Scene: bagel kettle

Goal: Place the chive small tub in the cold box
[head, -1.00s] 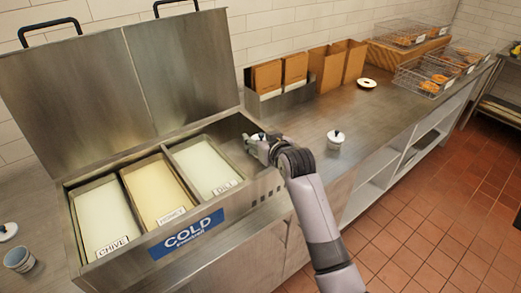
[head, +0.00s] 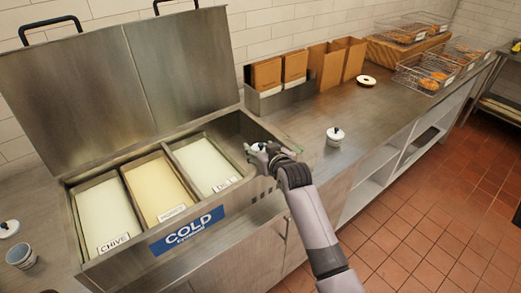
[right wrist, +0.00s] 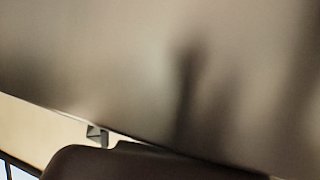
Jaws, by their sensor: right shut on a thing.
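The cold box (head: 130,262) stands open at the left, with its steel lid raised. Its wells hold tubs labelled CHIVE (head: 103,215), a middle one with a blurred label (head: 157,188), and one whose label is partly covered (head: 203,165). My right gripper (head: 257,154) is shut on a small tub, whose white lid with a dark knob (head: 258,146) shows between the fingers. It is at the right end of the cold box, by the bare steel bay. I cannot read the small tub's label or tell its height. The right wrist view is mostly blurred grey metal. My left gripper is not in view.
Another lidded small tub (head: 335,136) stands on the counter (head: 310,115), right of my gripper. An uncovered cup (head: 20,256) and a lid (head: 9,229) lie at the far left. Brown bags (head: 335,66) and wire baskets (head: 425,74) stand at the back.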

